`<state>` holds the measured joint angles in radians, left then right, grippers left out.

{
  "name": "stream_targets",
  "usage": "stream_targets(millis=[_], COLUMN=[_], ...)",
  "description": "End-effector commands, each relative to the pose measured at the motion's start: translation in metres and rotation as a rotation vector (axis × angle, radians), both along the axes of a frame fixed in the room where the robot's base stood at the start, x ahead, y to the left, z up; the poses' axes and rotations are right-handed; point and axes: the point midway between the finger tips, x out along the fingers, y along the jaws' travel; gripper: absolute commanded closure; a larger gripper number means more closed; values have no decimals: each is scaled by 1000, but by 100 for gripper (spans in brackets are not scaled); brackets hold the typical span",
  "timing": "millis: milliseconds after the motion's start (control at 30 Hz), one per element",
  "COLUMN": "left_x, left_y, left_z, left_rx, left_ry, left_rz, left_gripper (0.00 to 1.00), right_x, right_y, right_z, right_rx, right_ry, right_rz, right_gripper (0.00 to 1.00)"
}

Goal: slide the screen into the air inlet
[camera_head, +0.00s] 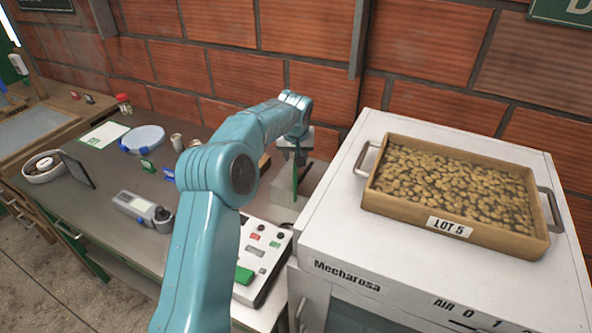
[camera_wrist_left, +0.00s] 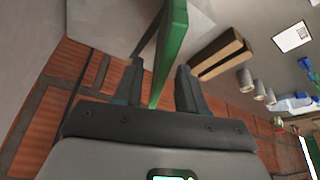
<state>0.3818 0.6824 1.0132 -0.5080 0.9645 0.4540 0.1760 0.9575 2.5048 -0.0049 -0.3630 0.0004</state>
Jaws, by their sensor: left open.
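The screen is a thin green panel (camera_head: 295,184), seen nearly edge-on, standing at a light grey boxy housing (camera_head: 280,186) beside the white machine. This housing may be the air inlet; I cannot see a slot clearly or tell how far the panel sits in it. My left gripper (camera_head: 297,146) is over the panel's upper end. In the left wrist view the green panel (camera_wrist_left: 173,40) runs between the two open fingers (camera_wrist_left: 160,72), with visible gaps on both sides. My right gripper is not in view.
The white Mecharosa machine (camera_head: 330,235) stands right of the housing, with a LOT 5 tray (camera_head: 455,226) of beans on top. A control box (camera_head: 262,262) is in front. Cups, a scale (camera_head: 143,139) and a handheld meter (camera_head: 142,210) lie left. A brick wall is behind.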

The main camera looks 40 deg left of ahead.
Motion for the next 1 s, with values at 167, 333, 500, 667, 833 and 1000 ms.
stream_targets(millis=[167, 333, 500, 667, 833, 1000], left_x=[0, 0, 0, 0, 0, 0], left_y=[0, 0, 0, 0, 0, 0], left_z=[-3, -5, -4, -4, -4, -3], left_rx=[0, 0, 0, 0, 0, 0], left_ry=[0, 0, 0, 0, 0, 0], left_rz=[0, 0, 0, 0, 0, 0], left_gripper=[60, 60, 60, 99, 100, 100], right_x=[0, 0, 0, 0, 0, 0], right_y=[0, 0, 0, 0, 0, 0], right_z=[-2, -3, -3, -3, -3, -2], right_rx=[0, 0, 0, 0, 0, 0], right_ry=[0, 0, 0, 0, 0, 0], right_rz=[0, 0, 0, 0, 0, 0], right_gripper=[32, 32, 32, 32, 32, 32])
